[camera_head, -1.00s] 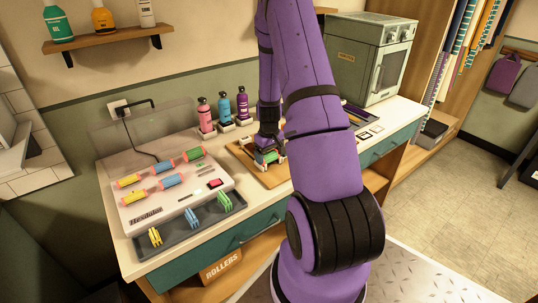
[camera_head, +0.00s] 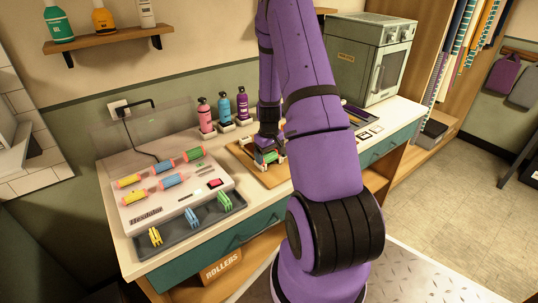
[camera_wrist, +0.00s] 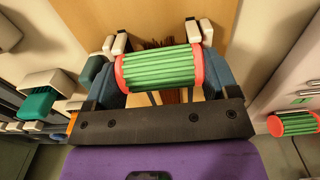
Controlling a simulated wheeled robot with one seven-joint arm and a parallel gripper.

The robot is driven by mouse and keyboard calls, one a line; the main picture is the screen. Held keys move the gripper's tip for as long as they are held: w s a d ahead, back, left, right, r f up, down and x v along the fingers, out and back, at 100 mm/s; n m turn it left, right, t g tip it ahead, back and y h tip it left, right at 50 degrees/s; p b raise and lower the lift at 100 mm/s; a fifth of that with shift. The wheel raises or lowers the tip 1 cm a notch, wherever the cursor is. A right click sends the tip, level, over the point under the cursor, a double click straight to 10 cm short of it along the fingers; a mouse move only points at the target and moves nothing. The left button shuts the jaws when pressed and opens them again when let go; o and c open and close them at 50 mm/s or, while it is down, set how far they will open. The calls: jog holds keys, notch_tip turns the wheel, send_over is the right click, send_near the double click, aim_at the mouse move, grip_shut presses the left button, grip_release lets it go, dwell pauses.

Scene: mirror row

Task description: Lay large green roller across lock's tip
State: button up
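My gripper (camera_wrist: 158,62) is closed around a large green roller (camera_wrist: 160,69) with red-pink ends. The roller lies crosswise between the fingers, one end at each finger. In the head view my gripper (camera_head: 266,152) is low over the wooden board (camera_head: 276,180), largely screened by my arm. The lock (camera_wrist: 154,43), a band of reddish-brown strands, shows just beyond the roller in the wrist view. The roller hides part of the lock, and I cannot tell whether they touch.
The white heater (camera_head: 150,211) at left carries several coloured rollers, including another green one (camera_head: 194,154). A dark tray (camera_head: 177,238) with coloured clips lies in front. Three bottles (camera_head: 224,108) stand behind the board. An oven-like cabinet (camera_head: 358,62) stands at right.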

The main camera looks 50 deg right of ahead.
jog(key=o, duration=0.3)
jog(key=shift+s+a+f, duration=0.1)
jog(key=shift+s+f, duration=0.25)
jog(key=shift+w+a, duration=0.1)
jog(key=shift+c, duration=0.5)
jog(key=shift+r, duration=0.15)
jog(key=shift+o, duration=0.6)
jog(key=shift+w+r, duration=0.15)
jog(key=shift+r, duration=1.5)
jog(key=shift+d+r, duration=0.2)
jog(key=shift+r, duration=1.6)
